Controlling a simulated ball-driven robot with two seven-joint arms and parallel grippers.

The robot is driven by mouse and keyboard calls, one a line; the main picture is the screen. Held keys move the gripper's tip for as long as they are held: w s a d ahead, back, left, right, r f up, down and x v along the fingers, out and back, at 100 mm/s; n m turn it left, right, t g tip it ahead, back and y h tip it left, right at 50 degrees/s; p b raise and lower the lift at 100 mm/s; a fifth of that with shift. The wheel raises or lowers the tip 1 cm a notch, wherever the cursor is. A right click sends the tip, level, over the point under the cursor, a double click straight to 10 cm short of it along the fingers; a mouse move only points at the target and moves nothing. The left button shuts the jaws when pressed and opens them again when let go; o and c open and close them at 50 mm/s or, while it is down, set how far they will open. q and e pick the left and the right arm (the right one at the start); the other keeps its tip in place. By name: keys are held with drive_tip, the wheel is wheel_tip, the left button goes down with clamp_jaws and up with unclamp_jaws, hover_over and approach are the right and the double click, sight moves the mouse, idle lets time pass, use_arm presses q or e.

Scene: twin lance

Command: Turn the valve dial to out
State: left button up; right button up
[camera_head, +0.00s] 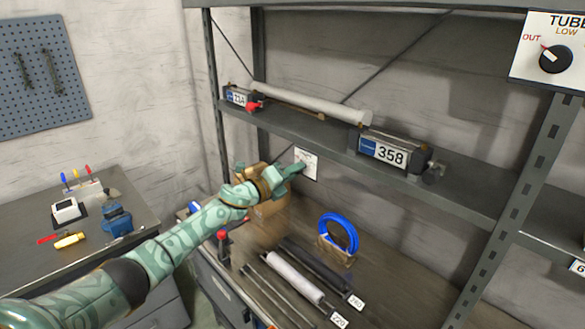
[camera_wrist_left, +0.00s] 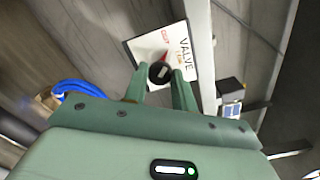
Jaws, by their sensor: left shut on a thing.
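The valve dial (camera_wrist_left: 159,73) is a dark round knob on a white panel (camera_wrist_left: 146,46) marked VALVE, with red lettering near its edge. My left gripper (camera_wrist_left: 160,84) is shut on this dial, with a green finger on each side of it. In the head view the small white valve panel (camera_head: 311,162) hangs below the shelf, and my left gripper (camera_head: 297,168) reaches its left side. The dial is hidden there by the gripper. I cannot tell for sure which mark the dial points to. My right gripper is in neither view.
Another dial (camera_head: 556,59) sits on a TUBE panel at top right, beside a red OUT mark. The shelf above holds a pale tube (camera_head: 312,104) and the 358 box (camera_head: 391,150).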

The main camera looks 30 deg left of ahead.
use_arm(q)
drive_tip(key=shift+n+p, duration=0.6)
drive_tip(key=shift+n, duration=1)
drive_tip(key=o, duration=1)
drive_tip(key=shift+v, duration=8.2)
drive_tip(key=shift+a+f, duration=0.1)
